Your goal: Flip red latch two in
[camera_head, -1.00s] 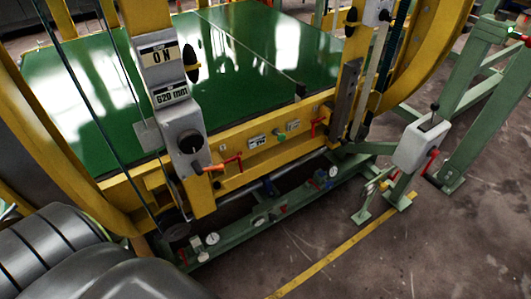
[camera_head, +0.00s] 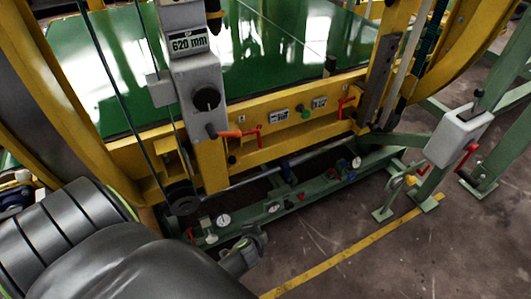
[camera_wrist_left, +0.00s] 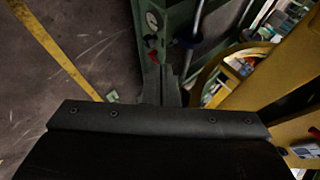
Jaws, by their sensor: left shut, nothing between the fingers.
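On the yellow beam of the ring machine, one red latch (camera_head: 256,134) sits at the left, beside an orange-tipped lever (camera_head: 230,134). Another red latch (camera_head: 345,104) sits at the beam's right end. I cannot tell which is number two. Smaller red parts are on the low green rail (camera_head: 300,194), one also in the left wrist view (camera_wrist_left: 152,57). My left gripper (camera_head: 248,250) is low in front of that rail, below and apart from the beam latches, shut and empty. In the wrist view a dark plate of my arm fills the bottom. My right gripper is not seen.
A yellow column with a grey knob box (camera_head: 204,92) stands left of the beam. A green stand with a white box and red handle (camera_head: 467,157) is at the right. Gauges sit along the low rail. Bare floor (camera_head: 400,265) with a yellow line lies in front.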

